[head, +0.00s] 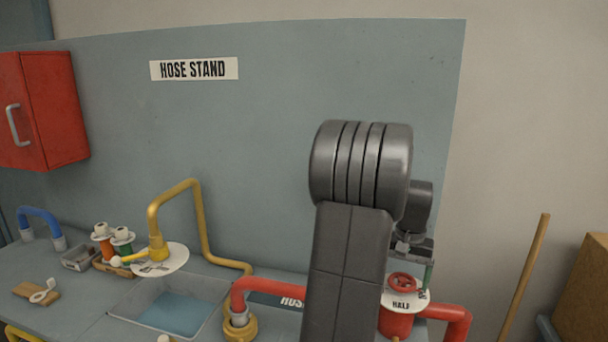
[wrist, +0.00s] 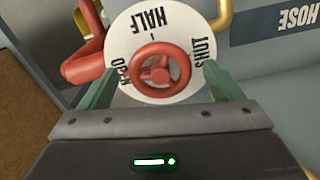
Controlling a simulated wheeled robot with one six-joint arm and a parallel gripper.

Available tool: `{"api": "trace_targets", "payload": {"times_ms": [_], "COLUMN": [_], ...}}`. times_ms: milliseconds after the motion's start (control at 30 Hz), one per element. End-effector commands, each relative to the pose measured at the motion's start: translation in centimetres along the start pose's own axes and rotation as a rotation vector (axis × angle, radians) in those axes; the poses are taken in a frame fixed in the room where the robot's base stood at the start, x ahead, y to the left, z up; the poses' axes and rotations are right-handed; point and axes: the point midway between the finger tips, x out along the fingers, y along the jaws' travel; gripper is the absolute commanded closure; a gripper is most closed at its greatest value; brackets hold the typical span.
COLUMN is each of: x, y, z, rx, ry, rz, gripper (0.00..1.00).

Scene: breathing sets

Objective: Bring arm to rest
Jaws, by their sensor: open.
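My arm rises through the middle of the head view and bends over at the top. My gripper (wrist: 160,69) is open, with its two green fingers on either side of a red handwheel (wrist: 155,70) in the wrist view. A gap shows between each finger and the wheel, and nothing is held. In the head view the wheel (head: 403,282) sits at the right on a red pipe, and part of my gripper (head: 428,270) shows just right of it. The wheel's white dial (wrist: 183,33) reads HALF and SHUT; a third word at left is partly hidden.
A yellow pipe (head: 203,220) stands over a sink (head: 205,325) left of my arm. A red pipe (head: 262,283) is close beside my arm. A wooden pole (head: 525,270) and a box (head: 583,295) are at the right. A red cabinet (head: 45,110) hangs at far left.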

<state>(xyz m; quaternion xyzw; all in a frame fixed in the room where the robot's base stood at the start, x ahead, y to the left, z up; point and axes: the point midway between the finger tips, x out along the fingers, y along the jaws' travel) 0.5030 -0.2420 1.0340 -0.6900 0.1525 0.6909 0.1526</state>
Motion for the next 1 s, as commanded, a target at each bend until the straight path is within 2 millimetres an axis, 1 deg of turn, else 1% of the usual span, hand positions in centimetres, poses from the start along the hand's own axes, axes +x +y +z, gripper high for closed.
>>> {"api": "trace_targets", "payload": {"times_ms": [100,367,533,667,1000], "x": [0.4,0.3,-0.3,-2.0,-8.7], "y": [0.0,0.0,0.0,0.0,0.0], "z": [0.0,0.0,-0.1,-0.1,-0.1], "rx": [0.0,0.004,0.002,0.0,-0.001], "ry": [0.001,0.001,0.002,0.006,0.007], "rz": [0.0,0.0,0.0,0.0,0.0], "gripper": [0.14,0.14,0.14,0.14,0.14]}}
